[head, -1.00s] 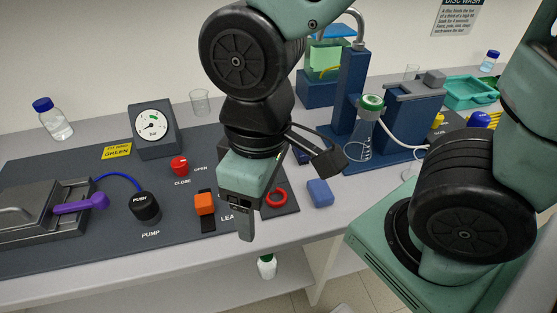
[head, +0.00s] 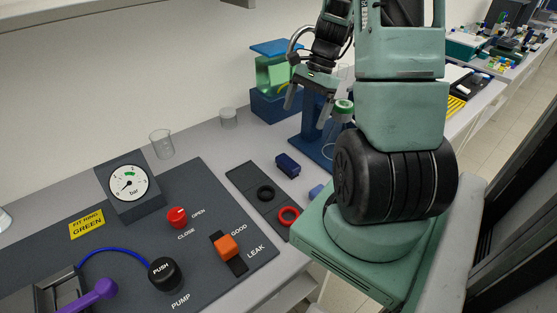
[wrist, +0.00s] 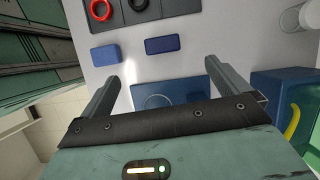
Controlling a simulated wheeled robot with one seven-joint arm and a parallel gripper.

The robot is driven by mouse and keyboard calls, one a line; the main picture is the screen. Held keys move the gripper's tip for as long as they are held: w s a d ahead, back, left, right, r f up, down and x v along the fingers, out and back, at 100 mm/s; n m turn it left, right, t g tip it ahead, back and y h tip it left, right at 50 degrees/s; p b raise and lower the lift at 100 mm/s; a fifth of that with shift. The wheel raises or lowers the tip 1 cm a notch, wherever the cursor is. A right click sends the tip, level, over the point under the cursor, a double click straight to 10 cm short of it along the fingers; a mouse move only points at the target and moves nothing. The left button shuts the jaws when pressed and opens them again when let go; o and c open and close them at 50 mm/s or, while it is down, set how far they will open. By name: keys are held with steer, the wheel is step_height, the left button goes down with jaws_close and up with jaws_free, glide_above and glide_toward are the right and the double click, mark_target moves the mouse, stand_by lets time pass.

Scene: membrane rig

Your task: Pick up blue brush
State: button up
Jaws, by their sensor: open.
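Two small blue blocks lie on the grey counter, and I cannot tell for sure which is the brush. One is a dark navy block (head: 288,165) beside the dark ring tray; it also shows near the top centre in the wrist view (wrist: 162,45). The other is a lighter blue block (head: 316,191), partly hidden by my arm in the head view and clear at the upper left in the wrist view (wrist: 106,54). My gripper (head: 307,104) is open and empty, above the counter by the blue stand. In the wrist view both blocks lie beyond the fingertips (wrist: 162,72).
A dark tray (head: 240,174) holds a black ring (head: 266,193) and a red ring (head: 288,216). The blue stand (head: 310,125) and a green-capped flask (head: 343,107) stand near my gripper. Glass beakers (head: 162,144) stand at the back. The gauge panel (head: 130,185) fills the left.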

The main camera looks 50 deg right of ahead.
steer(key=d, duration=0.1)
steer(key=p, duration=0.2)
glide_toward(288, 161)
steer(key=shift+m, duration=0.4)
steer(key=x, duration=0.5)
steer(key=shift+s+a, duration=0.1)
steer(key=shift+p+x, duration=1.25)
steer(key=shift+x, duration=1.45)
steer(key=c, duration=1.1)
